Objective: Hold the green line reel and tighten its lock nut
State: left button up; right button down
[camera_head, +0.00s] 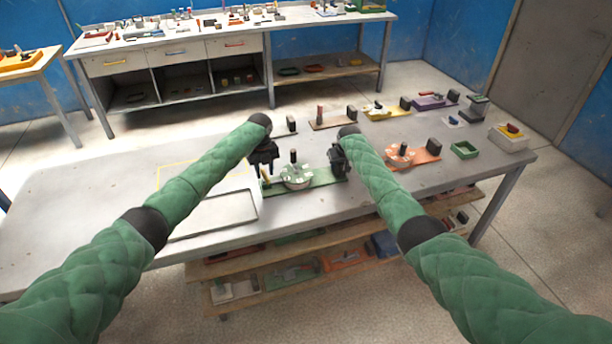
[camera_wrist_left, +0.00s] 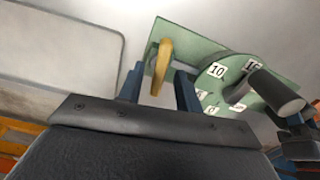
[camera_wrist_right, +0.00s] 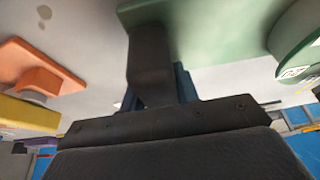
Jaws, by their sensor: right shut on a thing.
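The green line reel (camera_head: 320,180) lies near the table's middle, with a pale green numbered dial (camera_head: 297,180) and a dark upright knob (camera_head: 293,156) on it. A yellow upright piece (camera_wrist_left: 162,62), perhaps the lock nut, stands at the left end of its green base (camera_wrist_left: 190,42). My left gripper (camera_head: 264,158) is open, its fingers (camera_wrist_left: 159,88) on either side of the yellow piece with gaps showing. My right gripper (camera_head: 338,160) is shut on the dark block (camera_wrist_right: 150,60) at the base's right end; the block partly hides the fingers.
An orange station (camera_head: 420,157) stands just right of the reel, with yellow and purple ones behind. A pale framed panel (camera_head: 215,212) lies left of the reel. The table's left end is clear.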

pick_arm(q)
notch_tip(320, 180, up, 11)
dwell(0.4)
dwell(0.4)
pick_arm(e)
jog(key=c, duration=1)
grip_release()
jog(key=shift+o, duration=0.2)
